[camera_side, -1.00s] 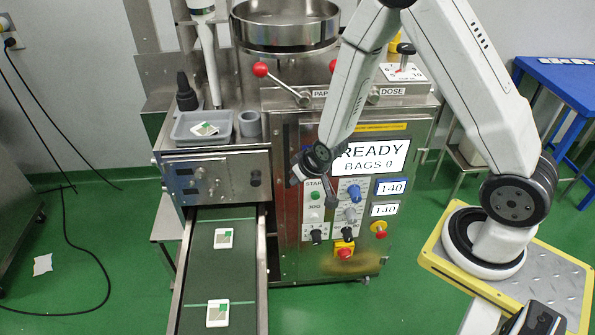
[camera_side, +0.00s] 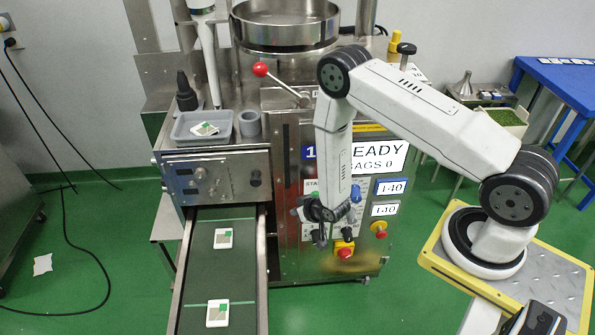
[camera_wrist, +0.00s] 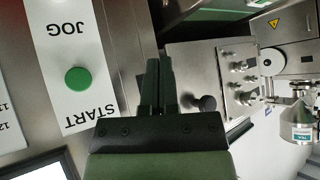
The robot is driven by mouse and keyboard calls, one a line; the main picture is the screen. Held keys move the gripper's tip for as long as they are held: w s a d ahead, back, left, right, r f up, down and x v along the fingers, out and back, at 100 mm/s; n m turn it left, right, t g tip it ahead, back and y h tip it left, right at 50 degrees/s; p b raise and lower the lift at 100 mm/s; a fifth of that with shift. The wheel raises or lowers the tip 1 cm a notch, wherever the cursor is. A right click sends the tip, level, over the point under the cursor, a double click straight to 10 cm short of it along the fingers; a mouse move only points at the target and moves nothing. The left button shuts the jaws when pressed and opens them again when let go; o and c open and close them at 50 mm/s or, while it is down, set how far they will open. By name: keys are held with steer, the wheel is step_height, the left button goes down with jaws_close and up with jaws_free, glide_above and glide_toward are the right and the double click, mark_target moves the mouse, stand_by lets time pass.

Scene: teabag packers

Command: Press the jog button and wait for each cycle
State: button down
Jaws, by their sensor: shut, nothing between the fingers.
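The control panel on the packing machine carries a green START button (camera_wrist: 77,78) with a JOG label (camera_wrist: 68,30) beside it in the wrist view. The JOG button itself is not in the wrist view, and in the side view my arm covers that part of the panel. My gripper (camera_side: 298,213) is shut and empty, low at the left part of the panel. In the wrist view its fingers (camera_wrist: 158,62) lie together, right of the white label strip. I cannot tell whether they touch the panel. The display (camera_side: 380,158) is partly covered; "EADY" and "AGS 0" are readable.
Two teabag packets (camera_side: 223,238) (camera_side: 217,313) lie on the green conveyor (camera_side: 240,275). A grey tray (camera_side: 182,139) with packets stands above it. A red-knobbed lever (camera_side: 261,69) sticks out above the panel. A red emergency button (camera_side: 345,253) sits below the knobs.

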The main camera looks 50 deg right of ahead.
steer(key=s+f+m+t, duration=0.1)
steer(key=s+f+t, duration=0.2)
steer(key=s+f, duration=0.6)
steer(key=shift+d+f+h, duration=0.3)
steer(key=shift+f+h, duration=0.1)
steer(key=shift+f, duration=0.95)
steer(key=shift+w+d, duration=0.1)
steer(key=w+d, duration=0.6)
steer(key=shift+d, duration=0.1)
stand_by(1.9)
steer(key=shift+w+d, duration=0.2)
steer(key=shift+w, duration=0.05)
